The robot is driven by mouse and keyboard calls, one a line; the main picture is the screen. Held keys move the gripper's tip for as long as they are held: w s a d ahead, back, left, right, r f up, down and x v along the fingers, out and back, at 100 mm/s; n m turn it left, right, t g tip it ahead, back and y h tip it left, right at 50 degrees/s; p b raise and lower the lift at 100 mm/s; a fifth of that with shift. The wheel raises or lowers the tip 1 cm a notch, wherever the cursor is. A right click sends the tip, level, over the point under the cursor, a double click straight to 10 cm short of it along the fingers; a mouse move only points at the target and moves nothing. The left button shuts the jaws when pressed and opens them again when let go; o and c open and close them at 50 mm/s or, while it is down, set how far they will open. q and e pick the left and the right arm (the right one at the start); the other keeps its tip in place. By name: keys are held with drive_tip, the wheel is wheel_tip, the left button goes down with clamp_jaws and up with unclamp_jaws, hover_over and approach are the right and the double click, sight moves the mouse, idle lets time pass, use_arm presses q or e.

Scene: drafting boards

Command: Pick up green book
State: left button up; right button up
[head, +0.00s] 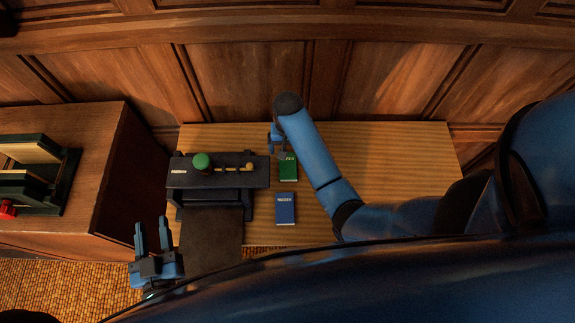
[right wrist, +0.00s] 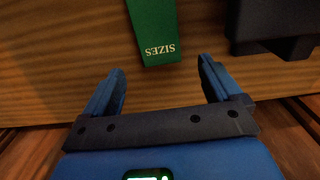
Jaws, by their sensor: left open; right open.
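The green book (head: 289,170) lies on the wooden table, just right of a dark stand. In the right wrist view the green book (right wrist: 157,32) shows its end marked "SIZES" ahead of the fingers and between their lines. My right gripper (right wrist: 160,82) is open and empty, with the book's near end just beyond its fingertips. In the head view my right gripper (head: 277,140) is at the far end of the book, partly hidden by my arm. My left gripper (head: 152,235) is open and empty, at the lower left near the table's front left corner.
A blue book (head: 285,208) lies nearer on the table (head: 400,160). The dark stand (head: 215,179) with a green knob (head: 202,161) is left of the books. A cabinet (head: 90,205) at left carries a dark rack (head: 68,185). The table's right part is partly clear beneath my arm.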

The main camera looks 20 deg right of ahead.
sight(288, 158)
drive_tip(key=shift+f, duration=0.45)
drive_tip(key=f, duration=0.1)
drive_tip(key=f+p, duration=0.1)
drive_tip(key=f, duration=0.1)
drive_tip(key=shift+s+a+f, duration=0.15)
drive_tip(key=shift+s+f, duration=0.15)
drive_tip(key=shift+s, duration=0.1)
drive_tip(key=shift+f, duration=0.8)
drive_tip(key=c, duration=1.2)
drive_tip(key=shift+r, duration=0.1)
